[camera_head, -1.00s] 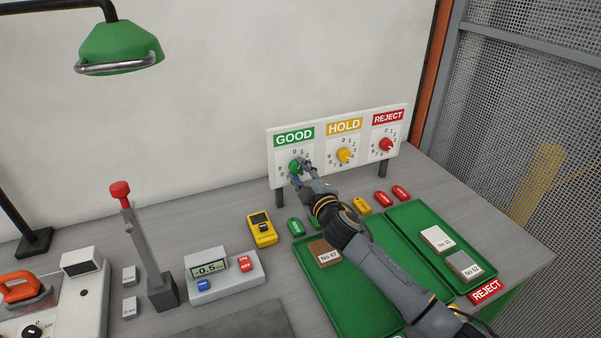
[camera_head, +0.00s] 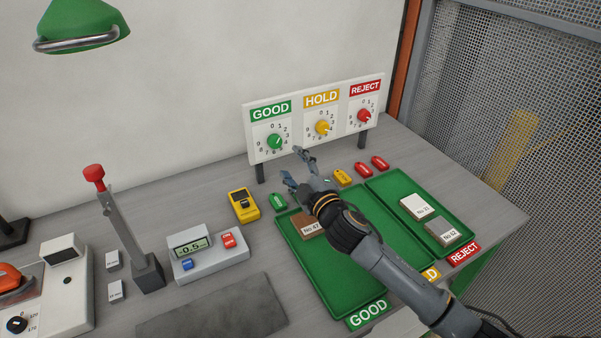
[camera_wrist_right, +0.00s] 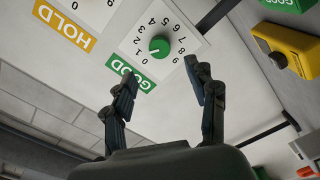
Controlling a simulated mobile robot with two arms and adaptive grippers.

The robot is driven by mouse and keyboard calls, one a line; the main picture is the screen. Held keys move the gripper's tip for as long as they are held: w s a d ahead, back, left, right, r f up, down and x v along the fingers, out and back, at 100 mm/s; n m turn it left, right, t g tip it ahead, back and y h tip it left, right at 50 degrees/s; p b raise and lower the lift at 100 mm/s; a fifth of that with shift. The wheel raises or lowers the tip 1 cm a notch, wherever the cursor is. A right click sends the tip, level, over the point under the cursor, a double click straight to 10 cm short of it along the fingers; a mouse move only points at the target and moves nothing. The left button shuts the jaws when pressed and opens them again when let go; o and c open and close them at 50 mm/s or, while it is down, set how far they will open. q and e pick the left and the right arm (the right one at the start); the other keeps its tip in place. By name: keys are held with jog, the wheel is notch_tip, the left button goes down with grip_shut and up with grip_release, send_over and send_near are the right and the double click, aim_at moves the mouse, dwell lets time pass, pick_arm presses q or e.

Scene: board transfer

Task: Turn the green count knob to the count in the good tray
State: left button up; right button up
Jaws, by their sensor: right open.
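The green count knob (camera_head: 274,142) sits on the white dial panel under the GOOD sign (camera_head: 271,111). It also shows in the right wrist view (camera_wrist_right: 160,45), where its white mark seems to point near the 1. My right gripper (camera_head: 292,163) is open and empty, in front of and below the panel, apart from the knob. In the wrist view its fingers (camera_wrist_right: 160,74) stand apart below the knob. The good tray (camera_head: 350,297) is green and shows one brown board (camera_head: 309,228) at its back left. My right arm hides part of this tray. My left gripper is out of view.
The yellow HOLD knob (camera_head: 323,128) and red REJECT knob (camera_head: 364,116) are on the same panel. The reject tray (camera_head: 440,210) holds a white and a grey board. A yellow meter (camera_head: 244,205), a display box (camera_head: 208,262) and several coloured tags lie on the bench.

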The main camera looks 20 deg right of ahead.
jog(key=shift+s+d, duration=0.15)
jog(key=shift+s, duration=0.65)
jog(key=shift+s+d, duration=0.15)
jog(key=shift+s, duration=0.65)
